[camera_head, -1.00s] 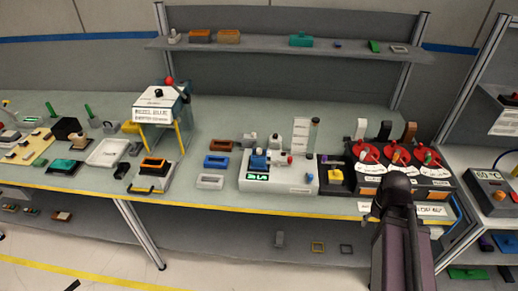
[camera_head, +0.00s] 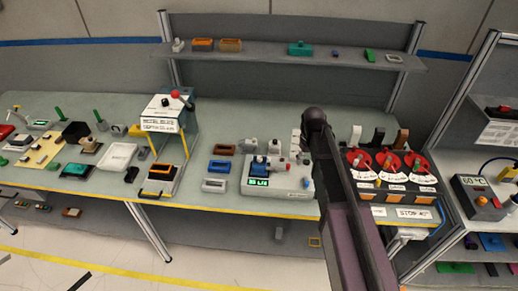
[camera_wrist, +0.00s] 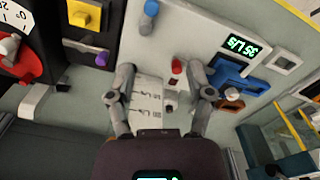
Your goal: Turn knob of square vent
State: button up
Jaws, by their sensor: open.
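My gripper (camera_wrist: 164,82) is open in the wrist view, with one finger on each side of a white card (camera_wrist: 148,100) with printed marks. I see nothing held. A white module (camera_head: 268,177) shows a green display, which reads 35 L/s in the wrist view (camera_wrist: 243,46). It carries a red knob (camera_wrist: 177,66), a blue knob (camera_wrist: 151,8) and a blue block (camera_wrist: 236,76). I cannot tell which part is the square vent.
Red dials (camera_head: 388,162) with white scales stand on black boxes at the right. A shelf (camera_head: 275,54) is behind.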

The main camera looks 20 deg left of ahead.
aim_at(260, 158)
jog(key=w+a+r+n+p, duration=0.1)
jog(key=a+r+n+p, duration=0.1)
jog(key=a, duration=0.7)
jog(key=w+a+r+n+p, duration=0.1)
jog(key=a+r+n+p, duration=0.1)
jog(key=a, duration=0.7)
notch_tip(260, 158, up, 2)
jog(key=shift+w+a+r+p, duration=0.25)
jog(key=shift+a+p, duration=0.1)
jog(key=shift+p, duration=0.25)
jog(key=shift+f, duration=0.25)
notch_tip(260, 158, down, 13)
jog(key=b, duration=1.4)
jog(key=shift+f, duration=0.2)
grip_shut()
